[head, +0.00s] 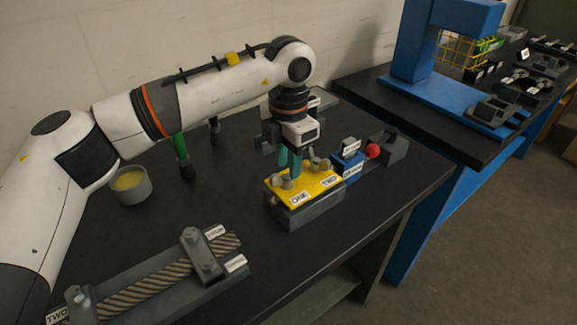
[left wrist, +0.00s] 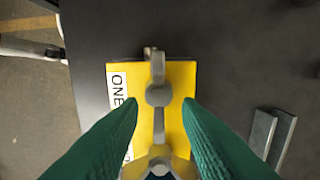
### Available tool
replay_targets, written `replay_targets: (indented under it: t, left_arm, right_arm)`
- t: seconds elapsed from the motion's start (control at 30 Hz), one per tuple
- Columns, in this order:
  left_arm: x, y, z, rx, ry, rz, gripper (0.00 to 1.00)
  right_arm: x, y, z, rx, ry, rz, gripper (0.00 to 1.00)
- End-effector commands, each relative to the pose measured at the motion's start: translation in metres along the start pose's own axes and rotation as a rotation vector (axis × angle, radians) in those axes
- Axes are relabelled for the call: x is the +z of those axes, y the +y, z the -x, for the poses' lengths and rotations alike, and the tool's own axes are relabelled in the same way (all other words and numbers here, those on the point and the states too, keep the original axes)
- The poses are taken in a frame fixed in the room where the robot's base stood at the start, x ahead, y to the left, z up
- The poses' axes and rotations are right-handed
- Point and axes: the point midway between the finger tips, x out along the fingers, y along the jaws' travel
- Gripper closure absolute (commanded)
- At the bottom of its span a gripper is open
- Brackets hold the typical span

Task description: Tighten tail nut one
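A yellow-topped grey block (head: 315,185) on the black table carries a label ONE (head: 299,199) and a second label, with several small grey fittings on top. In the left wrist view, the yellow plate (left wrist: 180,80) lies under me with a grey fitting (left wrist: 158,95) that has round knobs along a bar. I cannot tell which part is tail nut one. My left gripper (head: 289,163) points down over the plate; its green fingers (left wrist: 160,110) are apart on either side of the fitting, with yellow showing between. My right gripper is not in view.
A grey clamp with a twisted rope (head: 150,286) lies at the front left. A cup with yellow contents (head: 130,187) stands behind it. A blue block (head: 347,163), a red ball (head: 372,151) and a grey block (head: 390,147) are right of the plate. A blue press (head: 412,45) stands on another table.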

Motion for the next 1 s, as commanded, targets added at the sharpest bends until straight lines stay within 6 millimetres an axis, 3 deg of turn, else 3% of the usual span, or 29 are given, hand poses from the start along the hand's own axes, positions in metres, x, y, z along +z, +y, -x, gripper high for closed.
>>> replay_targets:
  t: [0.2, 0.4, 0.6, 1.0]
  left_arm:
    - [-0.001, 0.000, 0.048, -0.003, 0.004, 0.000, 0.69]
    - [-0.001, 0.000, 0.084, -0.002, 0.003, 0.000, 0.69]
    - [0.000, 0.000, 0.100, -0.001, 0.003, 0.000, 0.69]
    - [0.000, 0.000, 0.108, -0.001, 0.002, -0.001, 0.69]
  right_arm:
    - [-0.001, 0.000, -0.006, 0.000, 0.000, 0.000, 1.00]
    - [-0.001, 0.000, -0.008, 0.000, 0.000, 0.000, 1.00]
    - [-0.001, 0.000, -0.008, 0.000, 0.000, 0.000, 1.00]
    - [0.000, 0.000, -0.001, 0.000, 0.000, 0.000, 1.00]
